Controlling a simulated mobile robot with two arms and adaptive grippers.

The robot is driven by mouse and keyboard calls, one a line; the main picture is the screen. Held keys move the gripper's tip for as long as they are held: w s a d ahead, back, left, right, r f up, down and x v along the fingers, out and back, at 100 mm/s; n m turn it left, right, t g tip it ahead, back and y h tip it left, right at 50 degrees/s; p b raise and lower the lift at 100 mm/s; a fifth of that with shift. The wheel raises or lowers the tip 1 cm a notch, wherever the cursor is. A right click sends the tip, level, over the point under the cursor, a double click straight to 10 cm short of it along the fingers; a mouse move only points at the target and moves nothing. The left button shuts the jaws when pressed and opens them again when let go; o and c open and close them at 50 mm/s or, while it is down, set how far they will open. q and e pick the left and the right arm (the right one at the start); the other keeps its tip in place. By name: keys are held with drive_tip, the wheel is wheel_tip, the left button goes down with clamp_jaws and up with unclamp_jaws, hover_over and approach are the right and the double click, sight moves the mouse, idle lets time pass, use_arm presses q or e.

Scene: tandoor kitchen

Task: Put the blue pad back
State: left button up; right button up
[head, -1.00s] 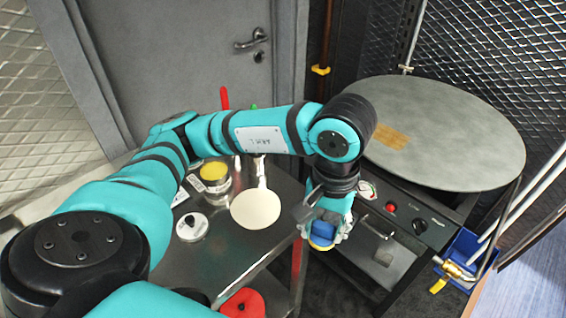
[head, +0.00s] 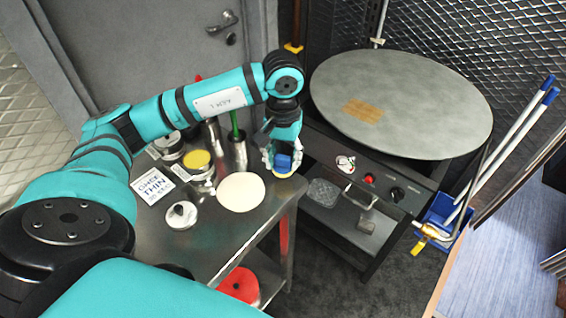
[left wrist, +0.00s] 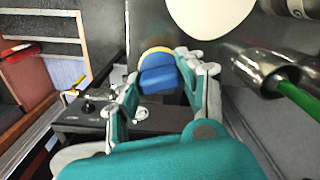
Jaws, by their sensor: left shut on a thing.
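The blue pad (head: 284,162) is in my left gripper (head: 283,168), over the right end of the steel table (head: 190,240) in the head view. In the left wrist view the blue pad (left wrist: 158,78) shows between the two fingers of my left gripper (left wrist: 158,85), with a yellow layer along its far edge. The gripper is shut on it. I cannot tell from these views whether the pad touches the table. My right gripper is not in view.
A pale round disc (head: 240,192), a yellow-topped jar (head: 198,163) and steel cups with a green handle (head: 235,130) stand on the table near the gripper. A round griddle (head: 400,105) stands to the right. A blue bin (head: 440,218) is at lower right.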

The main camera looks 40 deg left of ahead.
sight(283, 166)
use_arm(q)
wheel_tip(283, 166, down, 2)
drive_tip(key=shift+s+f+p, duration=0.1)
drive_tip(key=shift+f+p, duration=0.05)
drive_tip(key=shift+p, duration=0.3)
drive_tip(key=shift+f, duration=0.6)
drive_tip(key=o, duration=0.7)
drive_tip(key=shift+b, duration=0.3)
drive_tip(key=shift+c, duration=0.2)
drive_tip(key=o, duration=0.5)
drive_tip(key=shift+c, duration=0.2)
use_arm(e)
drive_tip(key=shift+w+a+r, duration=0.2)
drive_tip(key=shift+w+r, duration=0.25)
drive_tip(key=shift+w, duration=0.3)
